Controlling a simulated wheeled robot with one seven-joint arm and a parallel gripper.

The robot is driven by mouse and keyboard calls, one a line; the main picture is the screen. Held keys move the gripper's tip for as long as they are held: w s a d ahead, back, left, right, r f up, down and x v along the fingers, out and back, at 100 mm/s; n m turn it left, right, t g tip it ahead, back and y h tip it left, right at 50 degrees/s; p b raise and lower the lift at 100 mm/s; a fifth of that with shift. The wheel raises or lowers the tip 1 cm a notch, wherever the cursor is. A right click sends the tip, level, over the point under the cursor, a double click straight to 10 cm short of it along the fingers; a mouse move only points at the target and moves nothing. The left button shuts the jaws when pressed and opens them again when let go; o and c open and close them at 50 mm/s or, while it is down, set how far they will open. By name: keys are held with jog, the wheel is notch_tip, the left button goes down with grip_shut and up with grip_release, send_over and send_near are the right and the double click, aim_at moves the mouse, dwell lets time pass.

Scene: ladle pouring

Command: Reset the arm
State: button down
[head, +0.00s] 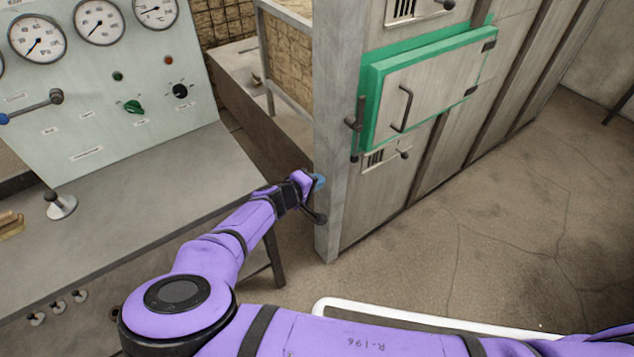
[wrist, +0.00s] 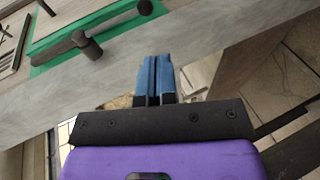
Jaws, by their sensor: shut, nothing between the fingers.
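My gripper (head: 318,182) is at the end of my purple arm, in front of the grey corner post of the furnace cabinet (head: 330,110). In the wrist view its two blue fingers (wrist: 154,76) are together, with nothing held between them. The grey post (wrist: 200,40) fills the view just beyond the fingertips. I cannot tell whether the fingers touch it. No ladle shows in either view.
A green-framed door (head: 425,85) with handles is on the cabinet front, and it looks shut. A control panel (head: 120,100) with gauges and knobs stands at left above a grey desk (head: 140,190). The concrete floor (head: 500,230) at right is clear.

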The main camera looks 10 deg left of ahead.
jog(key=shift+r, duration=0.1)
dwell(0.4)
jog(key=w+d+r+m+g+y, duration=0.2)
jog(key=d+r+m+g, duration=0.75)
jog(key=d+r, duration=1.2)
jog(key=s+d+r+g+y, duration=0.1)
jog(key=s+d+r+y, duration=0.1)
jog(key=s+d+r, duration=0.35)
jog(key=s+d+r+y, duration=0.2)
jog(key=d+r+y, duration=0.1)
jog(key=d+r, duration=0.55)
jog(key=s+d+r+t, duration=0.2)
jog(key=s+r, duration=0.4)
jog(key=s, duration=0.4)
jog(key=s+d+r+m+t, duration=0.1)
jog(key=s+d+r, duration=0.4)
jog(key=s, duration=0.5)
jog(key=shift+s+d+r+t, duration=0.15)
jog(key=shift+s+r+t, duration=0.15)
jog(key=shift+r, duration=0.5)
